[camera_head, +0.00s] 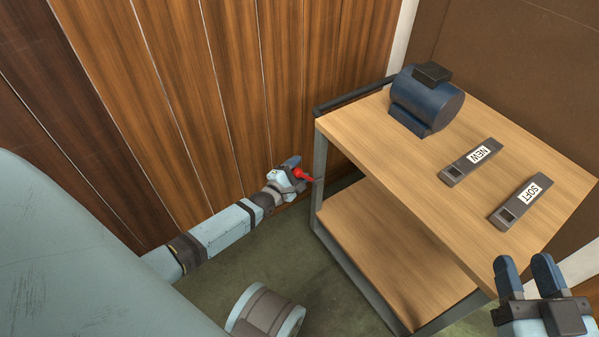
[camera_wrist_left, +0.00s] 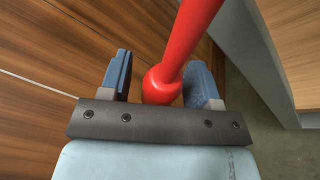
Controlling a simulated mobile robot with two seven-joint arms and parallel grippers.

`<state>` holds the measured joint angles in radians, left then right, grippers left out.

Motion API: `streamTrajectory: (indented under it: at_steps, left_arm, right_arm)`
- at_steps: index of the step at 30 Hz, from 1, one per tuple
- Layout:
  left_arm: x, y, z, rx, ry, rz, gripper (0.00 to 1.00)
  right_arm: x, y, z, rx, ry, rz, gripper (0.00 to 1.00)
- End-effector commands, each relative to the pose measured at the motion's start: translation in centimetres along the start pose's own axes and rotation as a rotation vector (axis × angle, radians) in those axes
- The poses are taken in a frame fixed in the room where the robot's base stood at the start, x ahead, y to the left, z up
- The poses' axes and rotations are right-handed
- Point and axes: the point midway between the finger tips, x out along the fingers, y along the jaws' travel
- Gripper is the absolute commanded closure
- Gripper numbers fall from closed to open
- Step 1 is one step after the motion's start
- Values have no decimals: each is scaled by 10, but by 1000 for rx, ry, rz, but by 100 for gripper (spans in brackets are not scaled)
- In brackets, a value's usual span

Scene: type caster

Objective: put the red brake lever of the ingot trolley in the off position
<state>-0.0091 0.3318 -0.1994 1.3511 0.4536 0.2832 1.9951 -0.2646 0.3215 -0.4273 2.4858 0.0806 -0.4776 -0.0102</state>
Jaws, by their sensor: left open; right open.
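The red brake lever (camera_head: 301,174) shows at the left side of the wooden-topped trolley (camera_head: 365,138). In the left wrist view the red lever (camera_wrist_left: 185,50) is a rod with a round knob (camera_wrist_left: 161,86) at its near end. Part of the lever is hidden by the gripper in the head view. My right gripper (camera_head: 528,266) is open and empty near the trolley's front right corner.
On the trolley top stand a blue motor-like block (camera_head: 426,98) and two grey bars labelled NEW (camera_head: 471,161) and SOFT (camera_head: 517,200). A dark handle bar (camera_head: 352,96) runs along the trolley's left end. A wood-panelled wall (camera_head: 215,90) is close behind my left arm.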

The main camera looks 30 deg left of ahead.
Motion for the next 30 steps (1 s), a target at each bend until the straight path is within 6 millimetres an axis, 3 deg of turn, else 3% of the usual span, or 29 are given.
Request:
streamTrajectory:
  at_steps: [11,18,30]
  left_arm:
    - [6,0,0,1,0,0,43]
    - [6,0,0,1,0,0,98]
    - [-8,8,3,53,-8,12,100]
  right_arm:
    - [0,1,-4,-16,18,2,57]
    - [1,1,-5,-17,20,2,57]
    - [-1,0,-9,19,-7,-5,57]
